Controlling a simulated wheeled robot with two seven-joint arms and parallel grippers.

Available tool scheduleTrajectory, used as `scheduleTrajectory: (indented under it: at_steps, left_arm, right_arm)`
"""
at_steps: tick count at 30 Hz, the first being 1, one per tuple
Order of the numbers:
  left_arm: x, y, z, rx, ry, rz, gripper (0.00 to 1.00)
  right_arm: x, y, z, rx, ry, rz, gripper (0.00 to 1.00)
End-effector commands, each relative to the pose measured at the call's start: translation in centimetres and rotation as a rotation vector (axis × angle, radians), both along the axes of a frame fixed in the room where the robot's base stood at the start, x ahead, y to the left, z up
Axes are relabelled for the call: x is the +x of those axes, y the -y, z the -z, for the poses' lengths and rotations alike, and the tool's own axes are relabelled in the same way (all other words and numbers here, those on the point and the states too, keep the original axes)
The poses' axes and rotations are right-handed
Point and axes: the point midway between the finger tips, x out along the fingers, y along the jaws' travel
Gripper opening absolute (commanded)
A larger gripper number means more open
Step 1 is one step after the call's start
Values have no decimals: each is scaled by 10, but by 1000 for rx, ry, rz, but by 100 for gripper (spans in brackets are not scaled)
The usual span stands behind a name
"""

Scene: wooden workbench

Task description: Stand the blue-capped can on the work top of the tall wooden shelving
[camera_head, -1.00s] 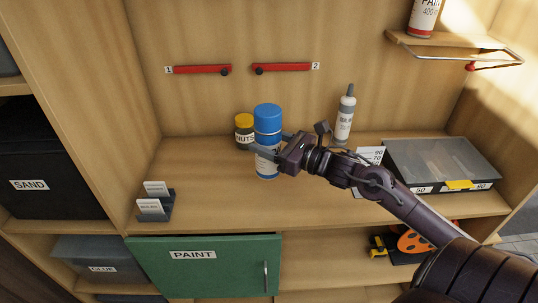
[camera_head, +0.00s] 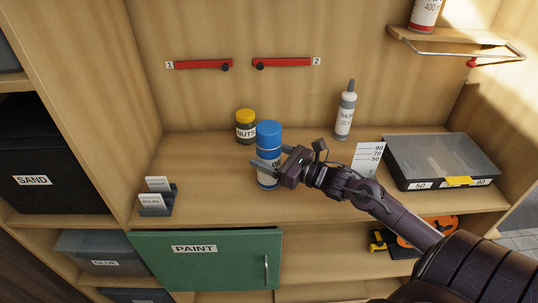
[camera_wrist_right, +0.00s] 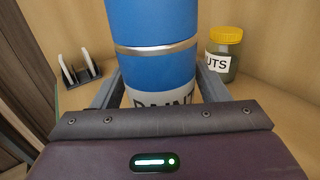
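The blue-capped can (camera_head: 268,133) is upright at the work top (camera_head: 225,185) of the wooden shelving, left of its middle. I cannot tell whether its base touches the wood. My right gripper (camera_head: 272,160) comes from the right and is shut on the can, one finger on each side of its lower body. The right wrist view shows the blue can (camera_wrist_right: 155,65) between the two fingers, its white label partly hidden by the palm. My left gripper is not in view.
A yellow-lidded nuts jar (camera_head: 245,130) stands close behind the can. A sealant bottle (camera_head: 345,112), a number card (camera_head: 369,158) and a clear-lidded case (camera_head: 440,158) are to the right. A card holder (camera_head: 157,202) is at the left front. The green paint door (camera_head: 215,262) is below.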

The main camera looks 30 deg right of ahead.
Motion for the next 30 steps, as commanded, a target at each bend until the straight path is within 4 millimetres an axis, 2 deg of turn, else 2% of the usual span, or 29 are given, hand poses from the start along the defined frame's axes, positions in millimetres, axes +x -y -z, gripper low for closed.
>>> scheduleTrajectory:
  at_steps: [3,14,20,30]
  left_arm:
    - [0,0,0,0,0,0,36]
    - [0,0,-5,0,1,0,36]
    - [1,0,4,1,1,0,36]
    - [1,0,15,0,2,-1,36]
  right_arm:
    - [0,0,-1,0,0,0,80]
    - [-1,1,-4,1,0,1,80]
    - [-25,11,1,-2,-4,0,80]
    - [-78,36,0,1,-5,2,80]
